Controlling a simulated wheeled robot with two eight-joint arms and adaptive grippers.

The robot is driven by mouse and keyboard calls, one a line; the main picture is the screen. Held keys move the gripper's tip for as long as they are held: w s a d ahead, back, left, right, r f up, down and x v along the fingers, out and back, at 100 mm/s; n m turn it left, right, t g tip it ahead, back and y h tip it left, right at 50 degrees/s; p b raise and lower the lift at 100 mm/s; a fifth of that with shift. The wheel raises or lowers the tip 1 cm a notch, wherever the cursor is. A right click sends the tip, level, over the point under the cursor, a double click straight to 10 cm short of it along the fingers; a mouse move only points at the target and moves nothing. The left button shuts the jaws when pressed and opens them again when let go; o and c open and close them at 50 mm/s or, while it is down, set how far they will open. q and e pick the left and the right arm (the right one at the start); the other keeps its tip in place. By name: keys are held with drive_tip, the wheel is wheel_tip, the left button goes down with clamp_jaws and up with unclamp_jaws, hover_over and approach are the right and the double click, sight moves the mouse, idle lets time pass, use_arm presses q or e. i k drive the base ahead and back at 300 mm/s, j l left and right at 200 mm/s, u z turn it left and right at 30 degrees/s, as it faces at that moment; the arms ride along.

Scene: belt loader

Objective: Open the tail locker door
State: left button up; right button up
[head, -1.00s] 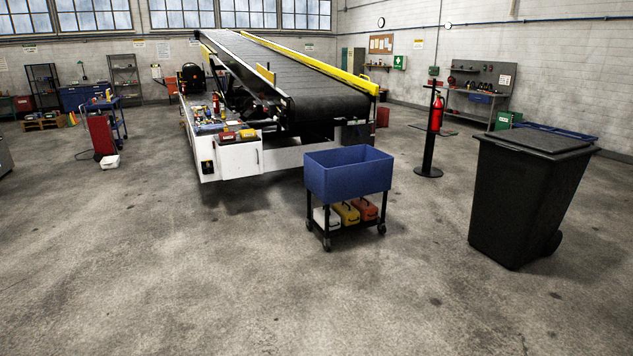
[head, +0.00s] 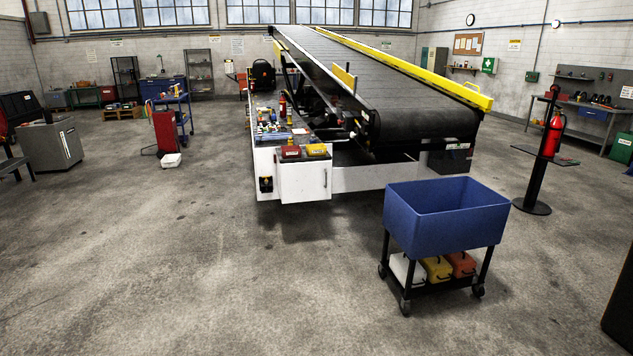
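The belt loader (head: 355,179) stands ahead, its white tail end facing me. A white locker door (head: 303,182) is on the left part of the tail, below a red box and a yellow box. It looks shut, with a small dark handle near its right edge. Neither of my grippers shows in the head view.
A blue tub cart (head: 445,222) with white, yellow and orange cases below stands right of the locker, close to me. A fire extinguisher stand (head: 541,160) is farther right. A dark bin (head: 621,310) shows at the right edge. The floor (head: 200,270) ahead and left is clear.

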sight(302, 182)
drive_tip(key=i, duration=2.45)
drive_tip(key=i+z, duration=0.2)
drive_tip(key=i, duration=0.3)
drive_tip(key=i+j+z, duration=0.15)
drive_tip(key=i, duration=0.4)
drive_tip(key=i+j+z, duration=0.2)
drive_tip(key=i, duration=0.3)
drive_tip(key=i+j+z, duration=0.15)
drive_tip(key=i+j, duration=0.2)
drive_tip(key=i, duration=0.15)
